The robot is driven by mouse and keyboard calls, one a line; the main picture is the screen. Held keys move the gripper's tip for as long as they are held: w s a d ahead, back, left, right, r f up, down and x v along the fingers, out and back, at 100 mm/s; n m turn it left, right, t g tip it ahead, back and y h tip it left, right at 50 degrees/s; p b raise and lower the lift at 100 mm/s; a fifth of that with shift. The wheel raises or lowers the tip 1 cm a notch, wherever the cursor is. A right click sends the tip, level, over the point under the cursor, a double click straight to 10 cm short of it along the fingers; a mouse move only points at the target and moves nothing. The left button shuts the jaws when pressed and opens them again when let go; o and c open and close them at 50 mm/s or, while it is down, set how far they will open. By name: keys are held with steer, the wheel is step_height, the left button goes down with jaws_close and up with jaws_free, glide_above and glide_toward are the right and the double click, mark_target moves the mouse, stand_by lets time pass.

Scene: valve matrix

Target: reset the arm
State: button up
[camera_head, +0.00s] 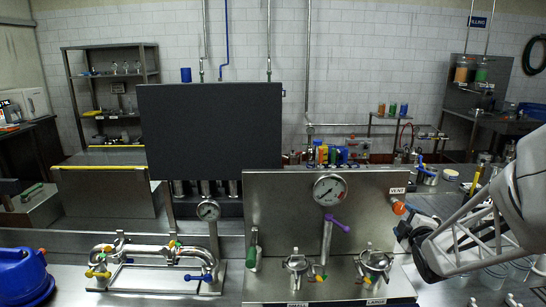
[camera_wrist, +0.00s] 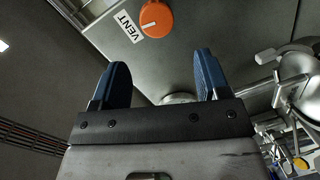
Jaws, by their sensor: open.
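My gripper (camera_wrist: 162,80) is open in the wrist view, with its two blue fingers apart and nothing between them. Beyond the fingertips is an orange round knob (camera_wrist: 156,18) beside a VENT label (camera_wrist: 129,27) on a metal panel. The knob is apart from the fingers. In the head view, my arm comes in from the right edge. The orange knob (camera_head: 399,207) and the VENT label (camera_head: 397,190) are at the panel's right end, just left of my arm. The fingers are hard to make out there.
The steel panel (camera_head: 285,205) carries a gauge (camera_head: 329,190) and a purple-handled valve (camera_head: 336,221). Clamped fittings (camera_head: 374,264) stand at its front. A pipe loop with coloured handles (camera_head: 150,252) and a blue container (camera_head: 22,277) are at left. Glass vessels (camera_head: 495,275) stand below my arm.

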steer(key=s+a+r+m+g, duration=0.1)
steer(key=s+a+m+g, duration=0.3)
steer(key=s, duration=0.7)
steer(key=s+a+r+m+g, duration=0.1)
steer(key=s+a+m+g, duration=0.4)
steer(key=s+a, duration=0.4)
steer(key=s+a+r+m+g, duration=0.2)
steer(key=s+a+m+g, duration=0.3)
steer(key=s, duration=0.7)
steer(key=shift+s+a+y, duration=0.35)
steer(key=shift+a+y, duration=0.05)
steer(key=shift+a, duration=0.65)
steer(key=shift+w, duration=0.1)
steer(key=w+d+r+t, duration=0.15)
steer(key=w+d, duration=0.25)
steer(key=w, duration=0.6)
steer(key=w+d+r+g, duration=0.1)
steer(key=w+d+r, duration=0.25)
steer(key=w, duration=0.65)
steer(key=w+d+f+t, duration=0.1)
steer(key=w+d+f, duration=0.1)
steer(key=w+d, duration=1.2)
steer(key=w, duration=0.3)
steer(key=shift+w+d, duration=0.2)
steer(key=shift+d, duration=0.05)
